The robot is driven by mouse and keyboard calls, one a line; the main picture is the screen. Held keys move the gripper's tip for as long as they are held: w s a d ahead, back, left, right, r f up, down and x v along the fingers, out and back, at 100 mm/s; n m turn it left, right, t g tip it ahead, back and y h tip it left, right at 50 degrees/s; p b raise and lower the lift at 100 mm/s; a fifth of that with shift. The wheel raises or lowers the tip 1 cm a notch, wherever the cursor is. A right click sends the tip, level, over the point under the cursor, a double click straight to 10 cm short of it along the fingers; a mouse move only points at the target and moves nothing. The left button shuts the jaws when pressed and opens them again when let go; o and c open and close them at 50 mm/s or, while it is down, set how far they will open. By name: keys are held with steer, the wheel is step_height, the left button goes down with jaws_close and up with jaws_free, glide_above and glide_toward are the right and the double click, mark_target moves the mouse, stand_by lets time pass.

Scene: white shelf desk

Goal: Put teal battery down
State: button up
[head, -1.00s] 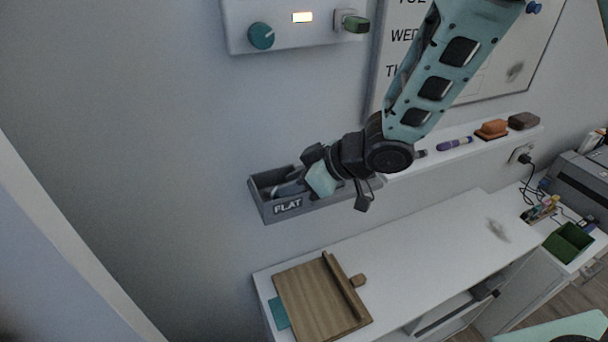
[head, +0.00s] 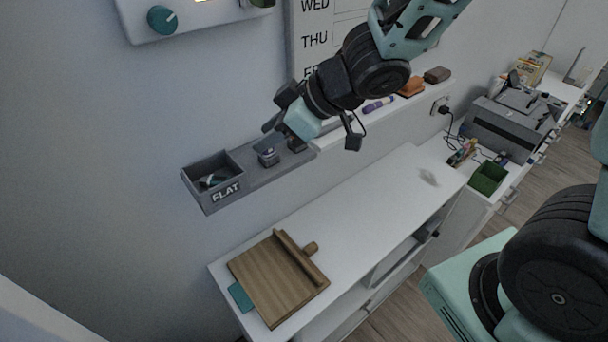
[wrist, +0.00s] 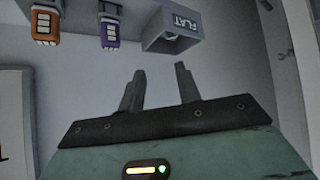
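The teal battery appears to be the small teal-and-pale item (head: 212,181) lying in the grey bin marked FLAT (head: 226,192); the bin wall hides part of it. In the wrist view a teal bit (wrist: 171,37) shows inside the upside-down FLAT bin (wrist: 185,22). My gripper (head: 273,127) is above and to the right of the bin, apart from it. In the wrist view my gripper (wrist: 161,78) has its two fingers spread with nothing between them.
An orange battery (wrist: 45,25) and a purple one (wrist: 109,32) stand beside the bin. A wall panel with a teal knob (head: 162,19) is above. A wooden clipboard-like board (head: 275,282) lies on the white desk (head: 345,215), which has clear space.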

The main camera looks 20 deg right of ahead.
steer(key=s+d+f+m+g+h, duration=0.1)
steer(key=s+m+g+h, duration=0.2)
steer(key=s, duration=1.7)
steer(key=g+h, duration=0.2)
steer(key=h, duration=0.2)
steer(key=shift+s+m+g, duration=0.3)
steer(key=shift+m+g, duration=0.1)
steer(key=shift+d+f, duration=0.1)
steer(key=shift+f, duration=0.05)
step_height(320, 180, down, 16)
steer(key=b, duration=1.5)
steer(key=shift+r+b, duration=0.2)
steer(key=shift+b, duration=0.15)
steer(key=shift+r, duration=0.1)
